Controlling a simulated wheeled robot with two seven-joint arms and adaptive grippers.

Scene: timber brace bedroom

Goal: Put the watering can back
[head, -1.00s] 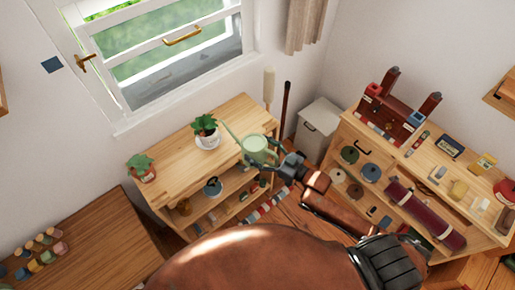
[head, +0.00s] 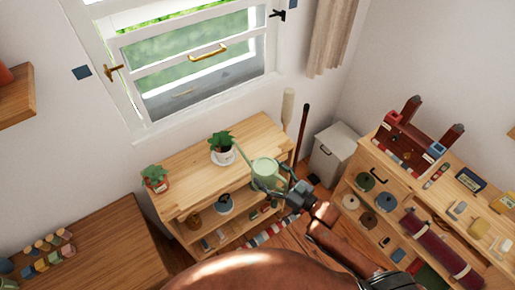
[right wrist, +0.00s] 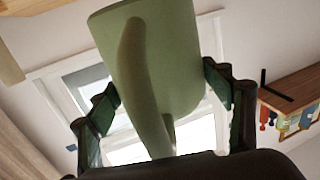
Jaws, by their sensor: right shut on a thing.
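The light green watering can (head: 265,171) is at the right end of the low wooden shelf's top (head: 180,166). I cannot tell whether it touches the wood. My right gripper (head: 287,189) is shut on it from the front right. In the right wrist view the can (right wrist: 182,60) fills the upper middle, and its curved handle runs down between the two fingers (right wrist: 165,112). The can's far side and base are hidden there. My left gripper is not in view.
A white-potted plant (head: 222,150) stands left of the can, and a red-potted plant (head: 155,180) at the shelf's left end. The window (head: 200,70) is open behind. A grey bin (head: 332,152) stands right of the shelf. Bare wood lies between the two plants.

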